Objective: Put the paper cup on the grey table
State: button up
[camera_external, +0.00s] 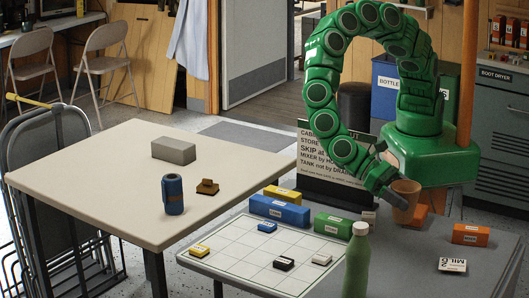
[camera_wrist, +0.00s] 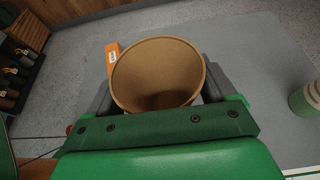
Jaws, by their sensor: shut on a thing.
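The paper cup (camera_external: 406,202) is plain brown and upright. My gripper (camera_external: 392,203) is shut on the cup, with one finger on each side of it. In the wrist view the cup (camera_wrist: 158,72) is between the fingers of my gripper (camera_wrist: 160,92), its open mouth facing the camera, and it looks empty. The grey table (camera_external: 405,262) is under the cup, and its bare top (camera_wrist: 255,65) shows around the cup in the wrist view. I cannot tell whether the cup's base touches the table.
A gridded board (camera_external: 225,262) with several small blocks lies left. A cream table (camera_external: 110,180) is farther left.

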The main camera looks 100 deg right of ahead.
jog(key=shift+w+a+f, duration=0.4)
jog(key=shift+a+f, duration=0.25)
jog(key=shift+f, duration=0.85)
jog(key=shift+w+a+f, duration=0.45)
jog(key=shift+a+f, duration=0.25)
jog(key=shift+f, duration=0.8)
jog(key=shift+w+a+f, duration=0.4)
jog(key=shift+a+f, duration=0.25)
jog(key=shift+f, duration=0.85)
jog(key=shift+f, duration=0.1)
jog(key=o, duration=0.8)
jog(key=v, duration=1.2)
